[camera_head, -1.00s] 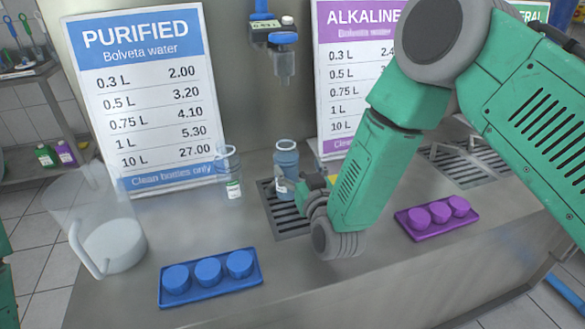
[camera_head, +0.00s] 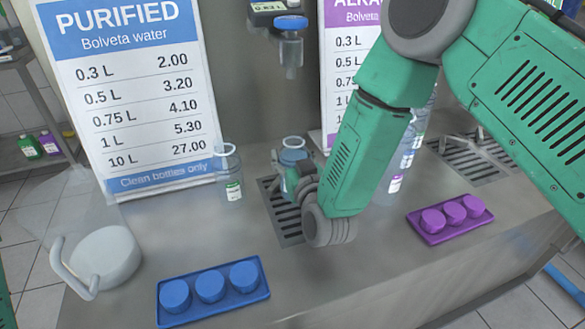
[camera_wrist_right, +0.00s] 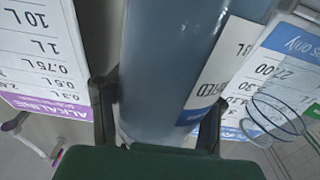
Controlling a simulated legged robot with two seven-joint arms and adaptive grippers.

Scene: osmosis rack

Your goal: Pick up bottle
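A bluish clear bottle (camera_head: 294,155) with a ring-shaped top stands upright on the dark drain grate (camera_head: 289,228) below the dispenser nozzle. My right gripper (camera_head: 288,182) is low at the bottle, and my forearm and wrist hide part of both. In the right wrist view the bottle (camera_wrist_right: 170,70) fills the middle between the two dark fingers (camera_wrist_right: 158,120). The fingers stand on either side of it, with a small gap seeming to show by the right finger. The right gripper looks open around the bottle. My left gripper is not in view.
Another clear bottle (camera_head: 230,180) stands left of the grate, by the purified price board (camera_head: 130,90). A jug (camera_head: 105,255), a blue cap tray (camera_head: 215,290) and a purple cap tray (camera_head: 450,218) sit on the counter. The dispenser nozzle (camera_head: 291,50) hangs above.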

